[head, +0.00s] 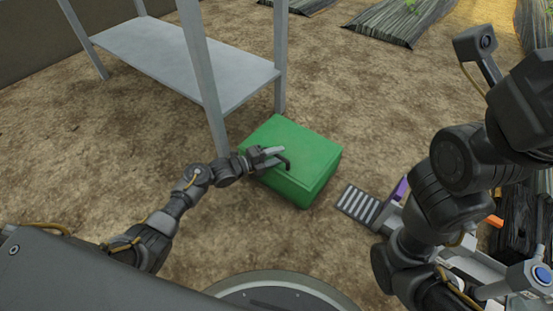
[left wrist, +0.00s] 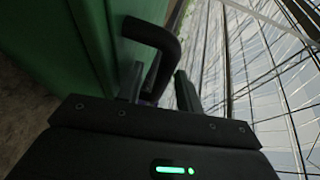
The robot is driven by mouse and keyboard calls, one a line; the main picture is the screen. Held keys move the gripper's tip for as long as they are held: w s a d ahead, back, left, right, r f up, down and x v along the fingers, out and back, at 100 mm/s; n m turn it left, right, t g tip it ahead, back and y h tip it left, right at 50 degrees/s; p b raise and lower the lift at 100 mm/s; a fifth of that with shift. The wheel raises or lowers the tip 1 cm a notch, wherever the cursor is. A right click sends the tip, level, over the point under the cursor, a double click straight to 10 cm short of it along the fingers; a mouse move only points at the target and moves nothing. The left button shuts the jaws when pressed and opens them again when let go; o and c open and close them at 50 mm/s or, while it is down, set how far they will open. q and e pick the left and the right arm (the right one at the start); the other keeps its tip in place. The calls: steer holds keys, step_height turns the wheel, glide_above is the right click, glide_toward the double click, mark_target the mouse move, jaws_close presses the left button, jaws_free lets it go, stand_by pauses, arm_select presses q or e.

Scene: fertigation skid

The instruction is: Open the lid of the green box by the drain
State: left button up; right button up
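The green box (head: 312,150) stands on the soil in the middle of the head view, and its lid is shut. A dark bent handle (head: 288,164) sticks out from its near side. My left gripper (head: 276,157) is at this handle, with its fingers apart. In the left wrist view the black handle (left wrist: 162,38) reaches down between the two fingers of the left gripper (left wrist: 160,88). I cannot tell whether either finger touches it. The green side of the box (left wrist: 88,45) fills the left of that view.
A slatted drain grate (head: 358,205) lies right of the box. A grey metal shelf (head: 185,60) stands behind and left, one leg close to the box. Dark planting beds (head: 400,18) lie at the back. Bare soil is free on the left.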

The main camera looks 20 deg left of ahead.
arm_select(q)
steer(key=shift+w+d, duration=0.2)
jaws_close()
stand_by(0.3)
